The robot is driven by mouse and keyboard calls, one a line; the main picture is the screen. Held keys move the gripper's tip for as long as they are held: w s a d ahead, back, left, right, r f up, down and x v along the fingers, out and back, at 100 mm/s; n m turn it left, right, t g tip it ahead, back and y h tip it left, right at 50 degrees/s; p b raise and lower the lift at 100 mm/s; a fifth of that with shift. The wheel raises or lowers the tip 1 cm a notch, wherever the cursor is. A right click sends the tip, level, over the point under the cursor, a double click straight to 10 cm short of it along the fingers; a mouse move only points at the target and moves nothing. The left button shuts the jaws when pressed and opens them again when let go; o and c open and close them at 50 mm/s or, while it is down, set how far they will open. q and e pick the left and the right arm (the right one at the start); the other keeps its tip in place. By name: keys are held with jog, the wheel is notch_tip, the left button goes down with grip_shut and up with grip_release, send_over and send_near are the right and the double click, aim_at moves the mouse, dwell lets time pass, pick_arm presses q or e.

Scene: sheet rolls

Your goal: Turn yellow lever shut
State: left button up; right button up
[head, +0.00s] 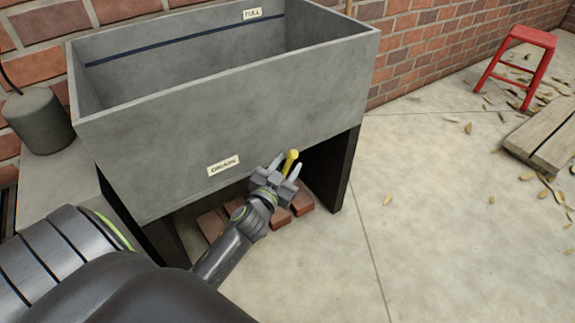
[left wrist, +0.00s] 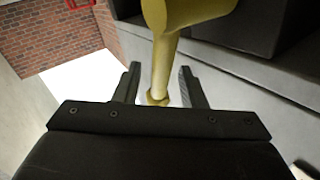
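The yellow lever (head: 291,160) is on the front underside of the grey trough (head: 170,120), right of the DRAIN label (head: 223,165). My left gripper (head: 283,168) is at the lever, with its two fingers apart on either side of it. In the left wrist view the yellow lever (left wrist: 163,60) runs between the open fingers (left wrist: 160,85), with a gap visible on both sides. The valve body behind the gripper is largely hidden in the head view. My right gripper is not in view.
The trough stands on dark legs (head: 333,170) with red bricks (head: 300,202) on the ground beneath. A grey cylinder (head: 38,120) stands at left. A red stool (head: 520,60) and wooden planks (head: 548,140) are at right. The concrete floor in front is mostly clear.

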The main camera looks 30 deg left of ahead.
pick_arm(q)
jog(key=shift+w, duration=0.25)
grip_shut()
dwell(0.6)
